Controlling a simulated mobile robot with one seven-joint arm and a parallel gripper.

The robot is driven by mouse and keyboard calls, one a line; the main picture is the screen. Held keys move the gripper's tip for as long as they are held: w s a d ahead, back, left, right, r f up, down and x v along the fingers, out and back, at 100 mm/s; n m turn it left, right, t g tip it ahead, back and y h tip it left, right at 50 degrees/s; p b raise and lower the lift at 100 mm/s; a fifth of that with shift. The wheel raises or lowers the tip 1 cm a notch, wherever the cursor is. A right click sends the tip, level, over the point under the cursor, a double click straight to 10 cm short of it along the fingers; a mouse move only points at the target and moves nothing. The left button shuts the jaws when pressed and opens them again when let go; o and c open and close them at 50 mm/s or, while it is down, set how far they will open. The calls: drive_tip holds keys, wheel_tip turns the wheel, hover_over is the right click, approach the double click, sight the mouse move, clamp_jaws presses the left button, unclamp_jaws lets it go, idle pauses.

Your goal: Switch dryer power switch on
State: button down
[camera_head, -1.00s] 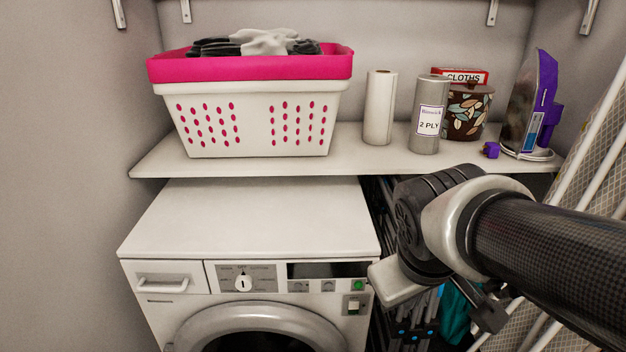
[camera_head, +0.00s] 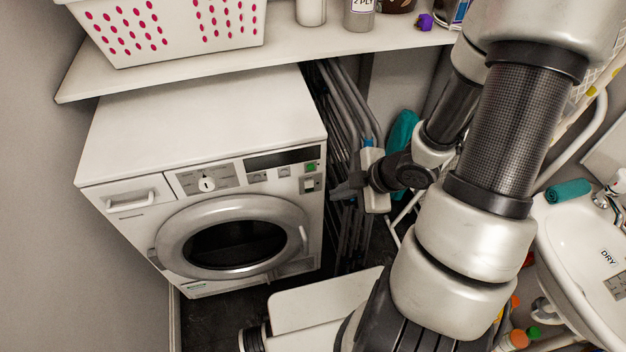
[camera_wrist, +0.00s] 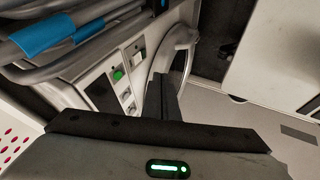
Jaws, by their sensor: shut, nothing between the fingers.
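The white dryer (camera_head: 200,125) stands under the shelf with its round door shut. At the right end of its control panel are a green button (camera_head: 312,166) and, below it, a pale switch (camera_head: 308,184) on a grey plate. Its on or off position is too small to tell. My gripper (camera_head: 336,191) is shut and empty, just right of the switch, with its dark fingers pointing left. In the wrist view the shut fingers (camera_wrist: 161,78) lie beside the pale switch (camera_wrist: 138,52) and the green button (camera_wrist: 118,74). I cannot tell whether they touch the panel.
A shelf (camera_head: 170,75) with a white basket (camera_head: 175,35) overhangs the dryer's back. Folded grey racks (camera_head: 340,110) stand close right of the dryer, beside my gripper. A sink (camera_head: 570,230) is at far right. Dark floor (camera_head: 225,315) shows in front of the dryer.

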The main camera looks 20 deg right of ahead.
drive_tip(key=b, duration=0.6)
approach(308, 192)
wheel_tip(308, 192, down, 4)
drive_tip(key=s+a, duration=0.2)
drive_tip(key=w, duration=0.3)
drive_tip(key=shift+w+f, duration=0.2)
drive_tip(key=shift+w, duration=0.2)
drive_tip(key=shift+w+p, duration=0.2)
drive_tip(key=shift+p, duration=0.15)
drive_tip(key=shift+f, duration=0.1)
